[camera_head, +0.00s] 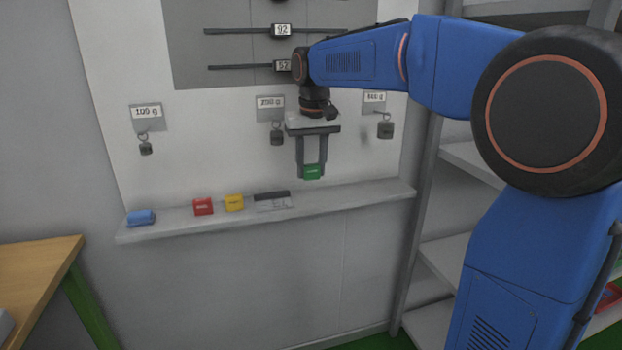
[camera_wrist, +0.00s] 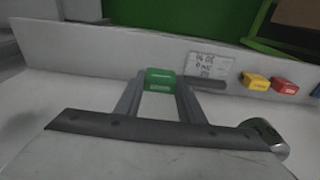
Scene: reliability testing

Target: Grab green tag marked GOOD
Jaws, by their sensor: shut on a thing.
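The green tag (camera_head: 312,172) is held between the fingertips of my gripper (camera_head: 311,174), in front of the white board and above the narrow shelf. In the wrist view the green tag (camera_wrist: 160,79) sits between the two fingers of my gripper (camera_wrist: 160,84), which is shut on it. Its lettering is too small to read. The tag appears clear of the shelf in the head view.
On the shelf (camera_head: 350,195) lie a blue block (camera_head: 140,217), a red tag (camera_head: 203,206), a yellow tag (camera_head: 234,202) and a written card (camera_head: 274,203). Weights hang on the board (camera_head: 190,150) behind. A wooden table (camera_head: 35,265) stands at left, a rack (camera_head: 440,250) at right.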

